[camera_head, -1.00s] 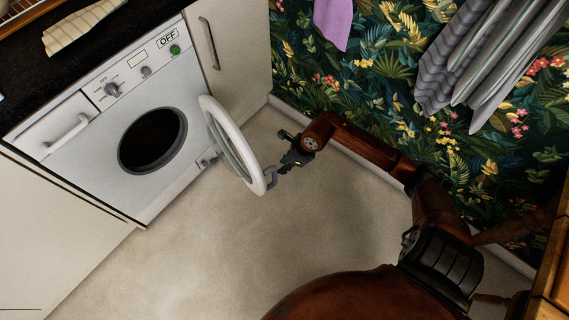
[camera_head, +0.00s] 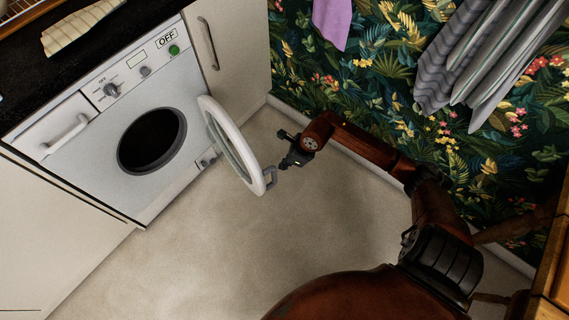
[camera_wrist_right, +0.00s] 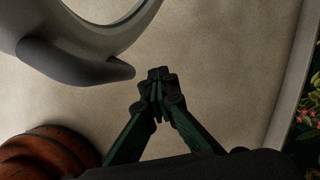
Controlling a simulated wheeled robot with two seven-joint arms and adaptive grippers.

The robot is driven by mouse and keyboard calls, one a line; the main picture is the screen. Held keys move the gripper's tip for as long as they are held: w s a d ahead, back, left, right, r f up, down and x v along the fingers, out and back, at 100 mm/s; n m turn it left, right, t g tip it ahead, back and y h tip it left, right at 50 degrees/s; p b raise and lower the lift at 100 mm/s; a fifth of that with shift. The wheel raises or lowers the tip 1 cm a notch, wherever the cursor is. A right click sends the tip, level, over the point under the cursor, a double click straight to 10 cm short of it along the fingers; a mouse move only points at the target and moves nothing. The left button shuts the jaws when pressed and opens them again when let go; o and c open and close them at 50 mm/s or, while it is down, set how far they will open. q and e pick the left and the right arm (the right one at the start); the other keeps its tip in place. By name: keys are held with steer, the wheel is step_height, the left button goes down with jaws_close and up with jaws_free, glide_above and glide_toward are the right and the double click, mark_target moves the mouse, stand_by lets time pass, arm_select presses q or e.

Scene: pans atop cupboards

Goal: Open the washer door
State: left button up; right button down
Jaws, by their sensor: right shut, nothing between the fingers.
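The white washer (camera_head: 88,165) stands at the left under a dark counter in the head view. Its round door (camera_head: 205,105) stands wide open, swung out to the right of the dark drum opening (camera_head: 152,141). The door's grey handle (camera_head: 271,177) is at its outer edge; door (camera_wrist_right: 157,6) and handle (camera_wrist_right: 85,64) also show in the right wrist view. My right gripper (camera_head: 285,168) is beside the handle, with its fingertips (camera_wrist_right: 158,76) closed together and empty, just past the handle's end. A small gap shows between them in the wrist view. My left gripper is not in view.
A cream cupboard (camera_head: 230,60) is right of the washer. A floral wall (camera_head: 390,60) with hanging grey cloths (camera_head: 480,60) and a purple cloth (camera_head: 333,20) runs behind my right arm. The floor (camera_head: 190,250) in front is clear.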

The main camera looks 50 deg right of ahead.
steer(key=c, duration=2.6)
jaws_free()
steer(key=o, duration=0.5)
steer(key=shift+r, duration=0.1)
steer(key=v, duration=1.2)
steer(key=shift+d, duration=0.1)
